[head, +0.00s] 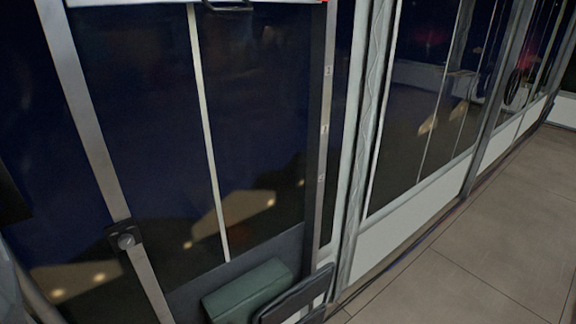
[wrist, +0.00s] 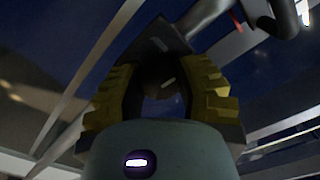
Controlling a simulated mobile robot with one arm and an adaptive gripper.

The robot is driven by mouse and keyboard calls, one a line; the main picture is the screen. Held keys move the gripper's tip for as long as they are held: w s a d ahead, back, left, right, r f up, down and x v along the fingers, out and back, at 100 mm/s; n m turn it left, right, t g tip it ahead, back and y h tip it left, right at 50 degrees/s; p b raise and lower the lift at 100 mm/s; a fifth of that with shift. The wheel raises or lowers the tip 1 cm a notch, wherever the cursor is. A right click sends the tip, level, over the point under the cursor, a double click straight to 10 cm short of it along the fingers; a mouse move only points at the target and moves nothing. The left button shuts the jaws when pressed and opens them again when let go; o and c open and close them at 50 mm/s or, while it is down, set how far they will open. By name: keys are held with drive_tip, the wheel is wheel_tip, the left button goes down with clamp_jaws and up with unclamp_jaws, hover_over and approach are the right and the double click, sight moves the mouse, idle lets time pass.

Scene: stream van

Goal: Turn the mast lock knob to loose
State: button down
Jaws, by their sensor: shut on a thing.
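In the wrist view my gripper (wrist: 163,82) has its two yellow and black fingers on either side of a dark round knob (wrist: 152,72) with a light mark on it. The gripper is shut on this knob. A dark plate (wrist: 158,38) shows behind it. In the head view a small grey knob (head: 126,241) with a light pointer line sits on a dark square mount on a metal strip. No gripper shows at that knob, and I cannot tell whether it is the mast lock knob. The lettering and the setting of the held knob are too dark to read.
A dark green box (head: 247,291) and a dark panel (head: 292,296) stand low in the head view. Dark glossy panels (head: 255,120) and metal uprights fill the wall. The tiled floor (head: 480,255) at right is clear. A grey curved bar (wrist: 285,20) is near the gripper.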

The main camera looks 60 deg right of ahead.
drive_tip(key=n, duration=0.4)
drive_tip(key=shift+n+p, duration=0.8)
drive_tip(key=shift+n, duration=2)
drive_tip(key=c, duration=0.6)
unclamp_jaws()
drive_tip(key=shift+o, duration=0.2)
